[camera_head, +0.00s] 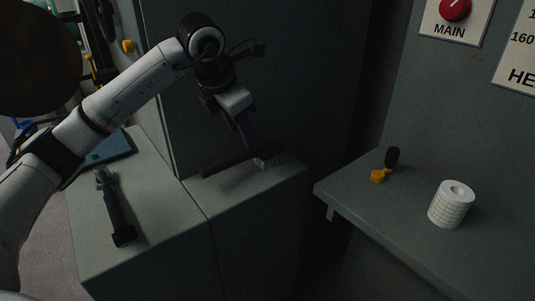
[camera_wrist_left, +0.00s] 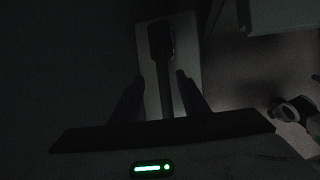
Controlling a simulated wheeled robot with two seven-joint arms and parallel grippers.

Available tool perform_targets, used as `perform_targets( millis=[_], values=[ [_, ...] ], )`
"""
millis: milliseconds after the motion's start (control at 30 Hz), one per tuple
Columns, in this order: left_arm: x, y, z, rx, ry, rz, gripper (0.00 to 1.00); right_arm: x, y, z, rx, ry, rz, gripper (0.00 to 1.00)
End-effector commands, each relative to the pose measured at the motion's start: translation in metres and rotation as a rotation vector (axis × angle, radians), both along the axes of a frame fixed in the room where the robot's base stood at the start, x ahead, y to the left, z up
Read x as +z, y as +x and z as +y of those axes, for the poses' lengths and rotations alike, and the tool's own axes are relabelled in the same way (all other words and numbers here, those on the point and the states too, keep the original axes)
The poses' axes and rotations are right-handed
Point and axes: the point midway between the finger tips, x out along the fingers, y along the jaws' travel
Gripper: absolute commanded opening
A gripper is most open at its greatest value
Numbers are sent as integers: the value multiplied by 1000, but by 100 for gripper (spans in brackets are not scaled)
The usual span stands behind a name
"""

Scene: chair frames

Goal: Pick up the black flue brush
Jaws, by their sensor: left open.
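The black flue brush (camera_head: 228,164) lies on the grey cabinet top, its dark handle to the left and a paler, bristly-looking head at its right end. My left gripper (camera_head: 253,150) reaches down from above, with its fingertips close to the brush near the head end. In the left wrist view, the brush (camera_wrist_left: 161,55) runs lengthwise in line with the gap between the two open fingers (camera_wrist_left: 160,100). That view is very dark, and I cannot tell whether the fingers touch the brush. My right gripper is not in view.
A dark torch-like tool (camera_head: 116,208) lies on the left cabinet top, near a blue flat object (camera_head: 108,150). A grey shelf (camera_head: 410,225) at right holds a white ribbed cylinder (camera_head: 451,206) and a small yellow-and-black item (camera_head: 378,176). A dark gap separates shelf and cabinet.

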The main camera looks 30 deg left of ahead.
Motion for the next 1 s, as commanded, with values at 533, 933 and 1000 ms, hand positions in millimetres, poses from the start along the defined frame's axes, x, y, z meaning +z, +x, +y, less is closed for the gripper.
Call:
perform_targets(
  millis=[533, 933, 1000],
  values=[
    [-61, 18, 2, -2, -3, 2, 41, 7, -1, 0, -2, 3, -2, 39],
    [-67, 22, 2, -5, -3, -2, 28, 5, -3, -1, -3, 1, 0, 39],
    [-67, 22, 2, -5, -3, -2, 16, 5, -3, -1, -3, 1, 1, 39]
  ],
)
